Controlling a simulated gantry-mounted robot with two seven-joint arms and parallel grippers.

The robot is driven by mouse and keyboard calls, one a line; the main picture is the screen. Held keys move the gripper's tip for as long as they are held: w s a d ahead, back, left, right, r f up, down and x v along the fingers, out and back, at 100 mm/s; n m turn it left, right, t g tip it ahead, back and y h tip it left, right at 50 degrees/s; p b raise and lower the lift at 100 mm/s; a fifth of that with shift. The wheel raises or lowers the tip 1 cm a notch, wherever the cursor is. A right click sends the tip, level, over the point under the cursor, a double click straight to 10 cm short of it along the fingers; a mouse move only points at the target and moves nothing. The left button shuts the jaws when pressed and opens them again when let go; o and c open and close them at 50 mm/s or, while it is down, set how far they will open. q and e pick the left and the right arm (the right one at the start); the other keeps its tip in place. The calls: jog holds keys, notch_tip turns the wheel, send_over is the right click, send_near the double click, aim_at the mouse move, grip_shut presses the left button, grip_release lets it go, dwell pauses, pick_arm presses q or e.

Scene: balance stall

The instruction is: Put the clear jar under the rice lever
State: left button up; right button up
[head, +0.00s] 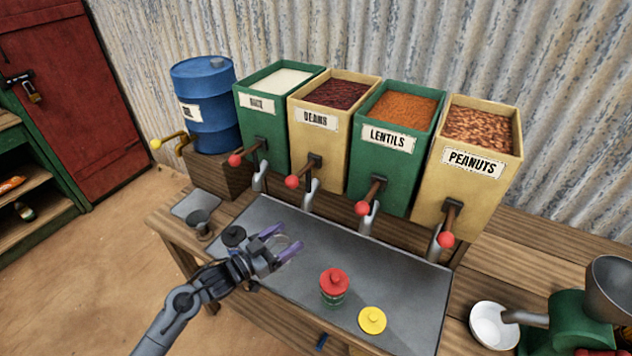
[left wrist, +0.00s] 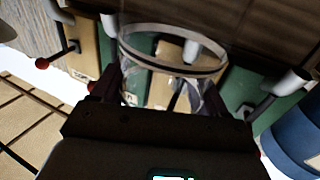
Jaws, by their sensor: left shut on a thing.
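The clear jar (head: 286,243) is between the purple-tipped fingers of my left gripper (head: 283,240), which is shut on it over the grey mat. In the left wrist view the round rim of the clear jar (left wrist: 125,47) shows between the fingers of my left gripper (left wrist: 160,92). The rice bin (head: 262,125) is green, labelled RICE and filled with white grains. Its lever ends in a red ball (head: 235,160), with a grey spout (head: 260,178) beside it. The jar is in front of and right of that spout. I cannot tell whether it touches the mat. My right gripper is not in view.
A black lid (head: 234,236) lies left of the jar. A red-lidded jar (head: 333,287) and a yellow lid (head: 372,320) are on the right of the grey mat (head: 415,285). Beans, lentils and peanuts bins stand right of the rice bin. A blue drum (head: 207,115) stands left.

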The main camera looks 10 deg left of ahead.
aim_at(285, 270)
pick_arm(q)
jog(key=shift+s+d+r+n, duration=0.15)
jog(key=shift+s+d+n, duration=0.05)
jog(key=shift+s+n, duration=0.1)
jog(key=s+f+n+t+y, duration=0.1)
jog(key=y, duration=0.1)
jog(key=s+f+n+t+y, duration=0.1)
jog(key=y, duration=0.1)
jog(key=shift+s+f+n+t+y, duration=0.15)
jog(key=shift+s+n+t+y, duration=0.15)
jog(key=shift+s+n, duration=0.1)
jog(key=s+a+f+n+t+y, duration=0.1)
jog(key=s+a+f+n+y, duration=0.25)
jog(key=s+y, duration=0.25)
jog(key=s+r+p, duration=0.3)
jog(key=r+p, duration=0.7)
jog(key=p, duration=0.1)
jog(key=s+r+p, duration=0.3)
jog(key=r+p, duration=0.7)
jog(key=p, duration=0.1)
jog(key=s+r+p, duration=0.2)
jog(key=r+p, duration=0.8)
jog(key=shift+s+n+p, duration=0.35)
jog(key=shift+s+p, duration=0.05)
